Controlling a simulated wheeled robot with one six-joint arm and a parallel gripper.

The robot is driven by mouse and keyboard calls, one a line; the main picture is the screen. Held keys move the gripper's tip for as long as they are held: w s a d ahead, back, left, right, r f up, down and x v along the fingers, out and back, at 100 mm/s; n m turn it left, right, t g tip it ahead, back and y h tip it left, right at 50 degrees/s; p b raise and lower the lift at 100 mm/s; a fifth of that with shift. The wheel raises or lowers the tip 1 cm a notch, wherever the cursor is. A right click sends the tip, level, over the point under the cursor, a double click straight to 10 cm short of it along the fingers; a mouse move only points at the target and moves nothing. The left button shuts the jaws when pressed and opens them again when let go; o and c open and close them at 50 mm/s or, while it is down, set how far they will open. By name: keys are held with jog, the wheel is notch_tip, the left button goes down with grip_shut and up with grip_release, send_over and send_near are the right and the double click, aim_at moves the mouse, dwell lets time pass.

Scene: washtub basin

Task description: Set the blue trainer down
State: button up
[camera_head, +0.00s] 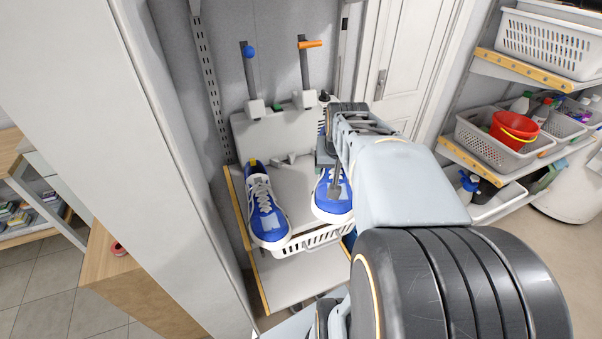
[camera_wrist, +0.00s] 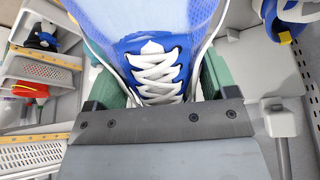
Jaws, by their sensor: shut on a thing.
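My gripper (camera_head: 331,178) is shut on a blue trainer (camera_head: 329,205) with white laces and a white sole. In the wrist view the green fingers of my gripper (camera_wrist: 158,85) lie on both sides of the laced blue trainer (camera_wrist: 155,62). My arm hides part of this trainer in the head view. A second blue trainer (camera_head: 264,208) stands to its left on the grey basin top (camera_head: 292,190), toe towards the front. Its edge also shows at the upper right of the wrist view (camera_wrist: 298,10). I cannot tell whether the held trainer touches the surface.
Two posts, one with a blue knob (camera_head: 249,52) and one with an orange lever (camera_head: 310,44), rise behind the basin. A white slotted rack (camera_head: 310,239) is at the front. Shelves with baskets and a red bucket (camera_head: 514,128) stand right. A pale panel (camera_head: 135,150) stands close on the left.

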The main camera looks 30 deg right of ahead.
jog(key=w+f, duration=0.1)
jog(key=w, duration=0.1)
jog(key=w+f+p, duration=0.1)
jog(key=w, duration=0.2)
jog(key=w+f, duration=0.2)
jog(key=w, duration=0.1)
jog(key=shift+w, duration=0.15)
jog(key=shift+w+a+p+x, duration=0.1)
jog(key=shift+w+a+x, duration=0.15)
jog(key=shift+x, duration=1.3)
jog(key=shift+w+a+p+x, duration=0.15)
jog(key=shift+a+x, duration=0.25)
jog(key=shift+x, duration=1.1)
jog(key=shift+w+a+p+x, duration=0.1)
jog(key=shift+w+a+x, duration=0.2)
jog(key=shift+x, duration=1.25)
